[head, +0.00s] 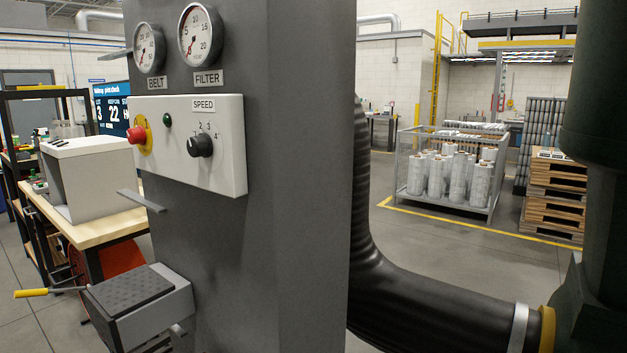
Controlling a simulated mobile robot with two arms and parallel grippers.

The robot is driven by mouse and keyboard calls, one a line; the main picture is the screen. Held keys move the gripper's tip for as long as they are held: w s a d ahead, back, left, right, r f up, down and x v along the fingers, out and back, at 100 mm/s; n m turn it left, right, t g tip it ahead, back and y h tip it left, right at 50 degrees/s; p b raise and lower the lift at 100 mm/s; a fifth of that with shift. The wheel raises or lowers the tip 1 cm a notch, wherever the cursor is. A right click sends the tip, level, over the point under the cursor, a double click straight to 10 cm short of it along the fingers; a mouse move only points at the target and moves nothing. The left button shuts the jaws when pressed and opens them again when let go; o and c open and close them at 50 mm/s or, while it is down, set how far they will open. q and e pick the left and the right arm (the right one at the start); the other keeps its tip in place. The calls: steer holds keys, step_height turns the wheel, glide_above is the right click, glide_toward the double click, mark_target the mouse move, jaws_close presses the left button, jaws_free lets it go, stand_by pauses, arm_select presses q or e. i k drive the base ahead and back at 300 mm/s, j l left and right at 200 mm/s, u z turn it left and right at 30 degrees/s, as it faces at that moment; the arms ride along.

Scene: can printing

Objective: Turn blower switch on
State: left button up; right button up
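A white control panel (225,175) is fixed to the front of a grey column (310,230). It carries a black rotary knob (200,145) under a SPEED label, with numbers around it. The knob's pointer mark looks turned toward the left. A small dark green light or button (167,120) sits left of the knob. A red push button (135,135) on a yellow base is at the panel's left end. No label reading blower is visible. Neither of my grippers is in view.
Two gauges, BELT (148,47) and FILTER (200,35), are above the panel. A grey box with a black ribbed top (140,290) juts out at lower left, near a yellow handle (31,293). A thick black hose (420,300) runs at right of the column.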

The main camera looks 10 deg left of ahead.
mark_target(136, 135)
steer(key=u, duration=1.35)
